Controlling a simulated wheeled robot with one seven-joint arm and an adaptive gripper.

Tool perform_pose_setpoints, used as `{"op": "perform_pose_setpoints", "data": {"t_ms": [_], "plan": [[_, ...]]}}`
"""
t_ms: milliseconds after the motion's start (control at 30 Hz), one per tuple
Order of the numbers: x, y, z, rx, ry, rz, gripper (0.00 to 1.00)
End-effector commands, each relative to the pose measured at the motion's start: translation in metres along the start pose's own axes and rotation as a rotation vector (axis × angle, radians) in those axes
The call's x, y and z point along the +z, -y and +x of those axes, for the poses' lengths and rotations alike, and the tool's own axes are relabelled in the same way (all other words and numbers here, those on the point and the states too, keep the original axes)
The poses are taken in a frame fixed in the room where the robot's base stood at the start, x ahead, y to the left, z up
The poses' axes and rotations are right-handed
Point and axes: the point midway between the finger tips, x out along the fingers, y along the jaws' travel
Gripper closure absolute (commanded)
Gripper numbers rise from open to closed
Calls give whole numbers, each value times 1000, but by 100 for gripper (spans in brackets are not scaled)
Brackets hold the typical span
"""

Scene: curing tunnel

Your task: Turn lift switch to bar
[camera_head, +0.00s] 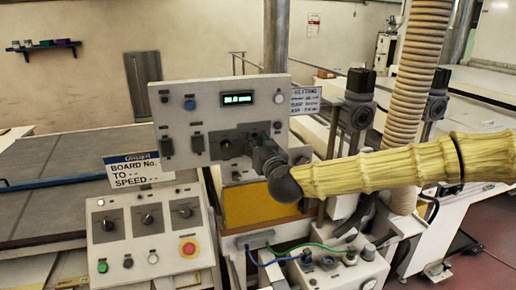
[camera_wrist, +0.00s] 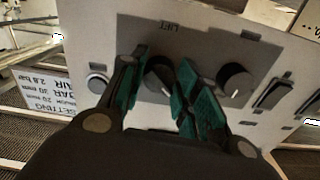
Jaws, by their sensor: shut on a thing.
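The lift switch (camera_wrist: 157,74) is a dark round knob with a pale pointer mark, on a dark plate marked LIFT, seen upside down in the wrist view. My gripper (camera_wrist: 160,84) has its teal fingertips on both sides of this knob and is shut on it. In the head view my gripper (camera_head: 262,153) reaches the upright control panel (camera_head: 209,88) from the right and hides the lift switch. I cannot read the position marks around the knob.
A second dark knob (camera_wrist: 235,83) sits close beside my fingers; it also shows in the head view (camera_head: 226,148). The panel has a green-lit display (camera_head: 238,98). A lower sloped box carries a red emergency button (camera_head: 189,248). A ribbed hose (camera_head: 412,90) stands behind my arm.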

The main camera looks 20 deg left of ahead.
Motion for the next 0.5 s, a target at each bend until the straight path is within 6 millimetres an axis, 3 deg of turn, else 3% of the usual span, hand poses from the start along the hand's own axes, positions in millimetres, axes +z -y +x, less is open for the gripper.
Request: {"op": "perform_pose_setpoints", "data": {"t_ms": [500], "plan": [[5, -1, 0, 2, -4, 448, 92]]}}
